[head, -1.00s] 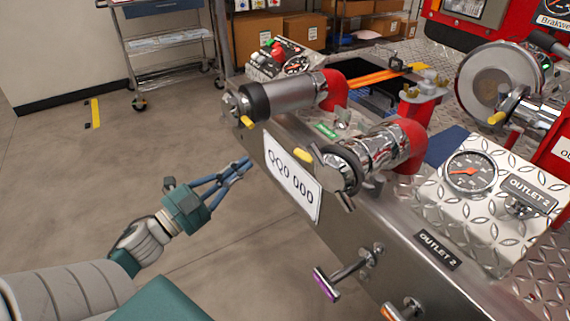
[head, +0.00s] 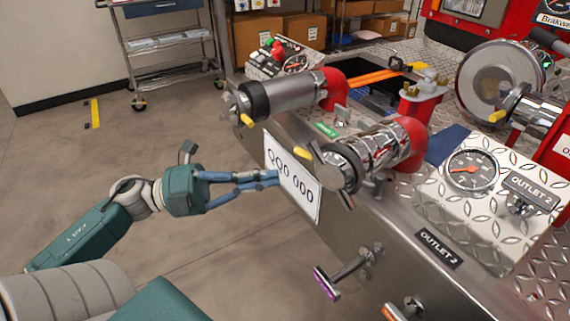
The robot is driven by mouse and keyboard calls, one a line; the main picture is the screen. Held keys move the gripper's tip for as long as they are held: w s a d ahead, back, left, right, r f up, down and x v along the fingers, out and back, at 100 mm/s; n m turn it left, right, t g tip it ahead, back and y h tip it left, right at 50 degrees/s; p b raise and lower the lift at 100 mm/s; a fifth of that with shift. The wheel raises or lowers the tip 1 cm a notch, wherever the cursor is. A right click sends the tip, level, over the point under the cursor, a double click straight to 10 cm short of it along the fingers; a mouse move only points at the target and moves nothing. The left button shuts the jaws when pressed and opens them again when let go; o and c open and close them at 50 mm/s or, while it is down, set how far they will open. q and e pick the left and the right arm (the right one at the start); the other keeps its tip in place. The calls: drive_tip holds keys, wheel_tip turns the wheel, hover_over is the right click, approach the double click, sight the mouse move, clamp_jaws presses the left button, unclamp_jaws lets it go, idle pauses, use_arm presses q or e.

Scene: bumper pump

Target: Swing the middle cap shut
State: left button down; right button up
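The middle cap (head: 341,167) is a chrome disc with lugs and a yellow-tipped handle (head: 303,152). It sits at the front end of the nearer chrome pipe (head: 371,147), which runs to a red elbow (head: 411,146). I cannot tell from here how flush it lies against the pipe mouth. My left gripper (head: 277,178) is in front of the number plate, below and left of the middle cap and apart from it. Its blue fingers lie close together at the tips, with nothing held. My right gripper is not in view.
The white number plate (head: 293,177) is fixed to the bumper face behind the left fingertips. Another capped pipe (head: 290,94) lies to the left, and T-handles (head: 345,272) stick out below. A gauge panel (head: 473,194) is at right.

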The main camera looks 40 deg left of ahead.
sight(311, 159)
use_arm(q)
drive_tip(key=shift+w+d+r+b, duration=0.1)
drive_tip(key=shift+w+d+r, duration=0.1)
drive_tip(key=shift+w, duration=0.6)
drive_tip(key=shift+w+d+r+b, duration=0.15)
drive_tip(key=shift+w+d, duration=0.05)
drive_tip(key=shift+w, duration=0.6)
drive_tip(key=shift+w+d+r+b, duration=0.1)
drive_tip(key=shift+w+d+r, duration=0.1)
drive_tip(key=shift+w, duration=0.6)
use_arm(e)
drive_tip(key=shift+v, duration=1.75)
